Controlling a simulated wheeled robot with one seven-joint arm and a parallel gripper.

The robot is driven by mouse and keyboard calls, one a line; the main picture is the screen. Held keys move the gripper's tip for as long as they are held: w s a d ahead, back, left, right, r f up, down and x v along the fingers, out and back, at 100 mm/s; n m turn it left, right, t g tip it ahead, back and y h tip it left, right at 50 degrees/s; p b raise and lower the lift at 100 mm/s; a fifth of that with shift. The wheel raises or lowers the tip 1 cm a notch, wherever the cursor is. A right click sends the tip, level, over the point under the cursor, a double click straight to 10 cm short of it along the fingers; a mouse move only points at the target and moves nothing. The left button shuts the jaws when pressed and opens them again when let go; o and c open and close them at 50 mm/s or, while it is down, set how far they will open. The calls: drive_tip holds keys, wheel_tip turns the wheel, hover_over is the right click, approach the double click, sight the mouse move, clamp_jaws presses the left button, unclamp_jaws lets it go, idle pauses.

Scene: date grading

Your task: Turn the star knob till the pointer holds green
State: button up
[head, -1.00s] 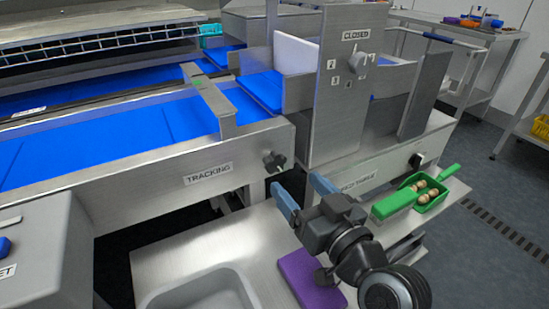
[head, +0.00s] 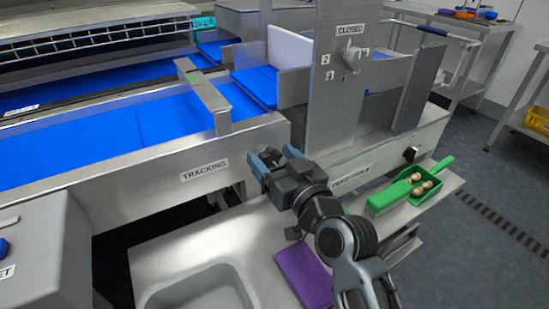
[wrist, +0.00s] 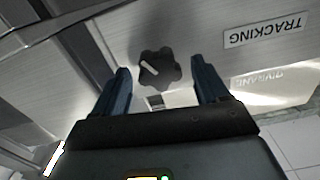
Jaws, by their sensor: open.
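The dark star knob (wrist: 157,68) with a white line across it shows in the wrist view, on the steel side panel near the TRACKING label (wrist: 266,30). My gripper (wrist: 163,80) is open, one finger to each side of the knob in that view; no finger visibly touches it. In the head view my gripper (head: 273,157) is at the panel's right end, beside the TRACKING label (head: 204,169), and hides the knob. A small green patch (head: 191,76) shows on the steel crossbar over the blue belt; I cannot make out a pointer there.
A purple cloth (head: 303,275) and a grey basin (head: 200,290) are on the steel counter below my arm. A green scoop (head: 428,186) with several dates lies at right. A selector knob (head: 352,57) is on the upright plate behind.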

drive_tip(key=shift+c, duration=0.3)
drive_tip(key=c, duration=1)
drive_tip(key=shift+d+m+p, duration=0.1)
drive_tip(key=shift+m+p, duration=0.4)
drive_tip(key=shift+m, duration=1.5)
drive_tip(key=o, duration=1.1)
drive_tip(key=shift+c, duration=0.2)
drive_tip(key=v, duration=0.7)
drive_tip(key=shift+s+d+b, duration=0.2)
drive_tip(key=shift+s+b, duration=0.1)
drive_tip(key=shift+b, duration=0.05)
